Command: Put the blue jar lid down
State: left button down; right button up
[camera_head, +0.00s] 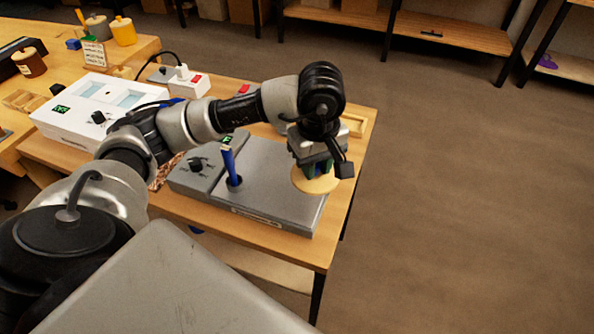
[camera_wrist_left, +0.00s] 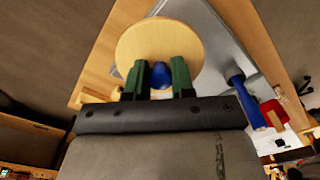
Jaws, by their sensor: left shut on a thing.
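The blue jar lid is a round, pale wooden disc (camera_head: 318,184) with a blue knob. My left gripper (camera_head: 317,166) is shut on the knob, with the disc below the fingers. In the left wrist view the disc (camera_wrist_left: 159,35) lies beyond the two green fingers (camera_wrist_left: 161,78), and the blue knob (camera_wrist_left: 160,72) sits between them. The lid is over the right end of the grey flat-topped unit (camera_head: 270,190). I cannot tell whether it touches that surface. My right gripper is not in view.
A blue-handled tool (camera_head: 230,165) stands in a hole in the grey unit, left of the lid. A white box with two windows (camera_head: 97,108) is further left. A yellow jar (camera_head: 123,32) and a brown jar (camera_head: 30,63) stand on the back-left bench. Open floor lies to the right.

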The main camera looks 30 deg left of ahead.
pick_arm(q)
jog(key=a+f, duration=0.1)
jog(key=a, duration=0.1)
jog(key=w+a+f, duration=0.1)
jog(key=a, duration=0.1)
jog(key=w+a+f, duration=0.1)
jog(key=a+f, duration=0.1)
jog(key=shift+w+a+p, duration=0.1)
jog(key=shift+w+p, duration=0.05)
jog(key=shift+p, duration=0.2)
notch_tip(320, 180, down, 4)
jog(key=shift+r+p, duration=0.1)
jog(key=shift+p, duration=0.25)
jog(key=shift+f, duration=0.25)
jog(key=c, duration=1)
grip_release()
jog(key=shift+o, duration=0.2)
jog(key=shift+r, duration=0.2)
jog(key=shift+w+r, duration=0.1)
jog(key=shift+r, duration=0.3)
notch_tip(320, 180, up, 11)
jog(key=shift+b, duration=0.4)
